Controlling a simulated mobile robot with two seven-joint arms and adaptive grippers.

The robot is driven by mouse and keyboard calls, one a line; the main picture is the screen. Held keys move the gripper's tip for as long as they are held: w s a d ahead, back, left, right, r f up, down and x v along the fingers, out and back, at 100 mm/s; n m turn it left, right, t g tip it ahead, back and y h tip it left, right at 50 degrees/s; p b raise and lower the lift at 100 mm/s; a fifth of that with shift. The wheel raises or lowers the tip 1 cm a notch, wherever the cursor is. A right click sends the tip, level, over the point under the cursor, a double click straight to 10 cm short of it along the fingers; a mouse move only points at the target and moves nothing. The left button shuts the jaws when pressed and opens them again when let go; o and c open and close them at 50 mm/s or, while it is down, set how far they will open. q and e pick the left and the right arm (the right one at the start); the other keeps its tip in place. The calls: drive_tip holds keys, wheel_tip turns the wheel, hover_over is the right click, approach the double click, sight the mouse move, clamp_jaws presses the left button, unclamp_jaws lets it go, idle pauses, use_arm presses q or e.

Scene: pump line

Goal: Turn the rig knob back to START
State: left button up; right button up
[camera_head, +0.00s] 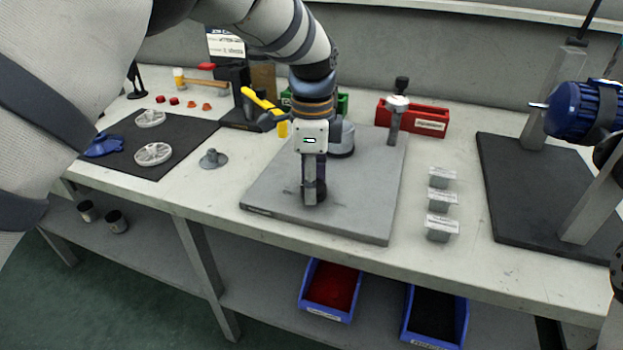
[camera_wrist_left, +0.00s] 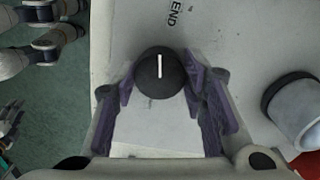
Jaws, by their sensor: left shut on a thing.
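The rig knob (camera_wrist_left: 159,86) is round and black, with a white pointer line on top. In the left wrist view the line points up the picture, just left of the END label (camera_wrist_left: 173,13) on the rig plate. No START label shows. My left gripper (camera_wrist_left: 161,82) has its two purple-grey fingers on opposite sides of the knob and is shut on it. In the head view the left gripper (camera_head: 313,190) points down at the front part of the grey rig plate (camera_head: 365,215) and mostly hides the knob. My right gripper is not in view.
A pale cylinder (camera_wrist_left: 298,108) stands on the plate beside the gripper. Several small grey blocks (camera_head: 440,228) stand right of the plate. A blue motor (camera_head: 575,110) on a stand is further right. A grey flanged part (camera_head: 213,159) lies to the left.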

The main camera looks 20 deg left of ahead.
use_arm(q)
drive_tip(key=n, duration=0.4)
drive_tip(key=shift+s+n+p, duration=0.1)
drive_tip(key=shift+n+p, duration=0.2)
drive_tip(key=n, duration=0.3)
drive_tip(key=shift+n, duration=0.4)
drive_tip(key=n, duration=0.4)
drive_tip(key=shift+d, duration=0.1)
drive_tip(key=n, duration=0.4)
drive_tip(key=shift+f, duration=0.1)
drive_tip(key=n, duration=0.4)
drive_tip(key=shift+d+n, duration=0.1)
drive_tip(key=shift+n, duration=0.2)
drive_tip(key=n, duration=0.3)
drive_tip(key=shift+n, duration=0.3)
drive_tip(key=n, duration=0.4)
drive_tip(key=shift+n, duration=2.2)
